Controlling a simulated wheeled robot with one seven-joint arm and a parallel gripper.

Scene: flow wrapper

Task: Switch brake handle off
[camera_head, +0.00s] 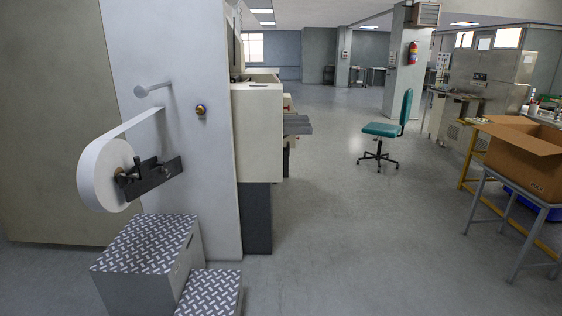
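A white film roll (103,176) is mounted on the tall light-grey machine panel (175,60) at the left. A strip of film runs from the roll up to the panel, below a grey roller (153,88). My gripper is not in view.
Two diamond-plate steps (150,243) stand on the floor below the roll, close to the panel. A green chair (383,129) stands in the open floor. A cardboard box (525,157) rests on a table at the right. The middle floor is clear.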

